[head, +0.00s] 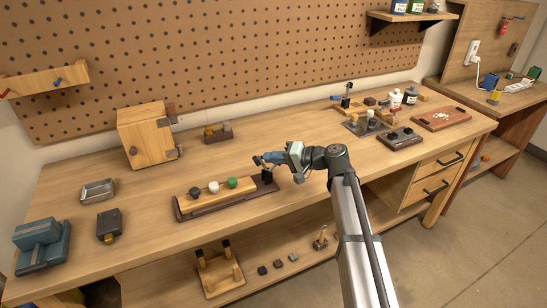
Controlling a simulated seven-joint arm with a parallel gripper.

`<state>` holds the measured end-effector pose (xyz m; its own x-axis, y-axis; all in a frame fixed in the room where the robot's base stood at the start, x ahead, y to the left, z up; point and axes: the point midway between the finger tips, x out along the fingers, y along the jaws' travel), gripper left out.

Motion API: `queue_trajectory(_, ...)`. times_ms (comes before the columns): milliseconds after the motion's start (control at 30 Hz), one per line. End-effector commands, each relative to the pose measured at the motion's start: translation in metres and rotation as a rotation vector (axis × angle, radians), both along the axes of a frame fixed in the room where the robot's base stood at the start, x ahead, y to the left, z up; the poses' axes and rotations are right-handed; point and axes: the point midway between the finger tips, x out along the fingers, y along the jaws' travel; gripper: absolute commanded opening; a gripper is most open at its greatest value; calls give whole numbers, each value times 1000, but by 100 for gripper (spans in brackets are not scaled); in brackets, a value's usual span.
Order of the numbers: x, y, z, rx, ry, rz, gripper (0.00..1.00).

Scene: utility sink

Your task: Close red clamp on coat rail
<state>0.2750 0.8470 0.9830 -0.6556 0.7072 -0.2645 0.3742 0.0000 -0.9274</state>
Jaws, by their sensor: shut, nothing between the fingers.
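A wooden rail with dark, white and green knobs, which looks like the coat rail (207,201), lies on a dark base near the bench's front edge. A small black upright part (267,174) stands at the rail's right end. I cannot make out a red clamp on the rail; it may be hidden by my gripper or too small to tell. My gripper (259,160) is shut and empty, just above and beside the black part. I cannot tell whether they touch.
A wooden box (146,136) stands behind the rail, and a blue-grey vise-like block (42,245) at the far left. Small fixtures, bottles (410,96) and a brown tray (441,118) crowd the right. A pegboard (220,55) closes the back.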

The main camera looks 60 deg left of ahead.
Motion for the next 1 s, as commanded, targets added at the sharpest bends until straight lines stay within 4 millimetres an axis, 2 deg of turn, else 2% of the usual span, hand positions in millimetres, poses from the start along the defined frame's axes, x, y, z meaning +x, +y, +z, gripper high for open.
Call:
queue_trajectory(667, -9, 0, 1, 0, -107, 0, 0)
queue_trajectory(1000, -25, -1, 1, 2, -296, 2, 0)
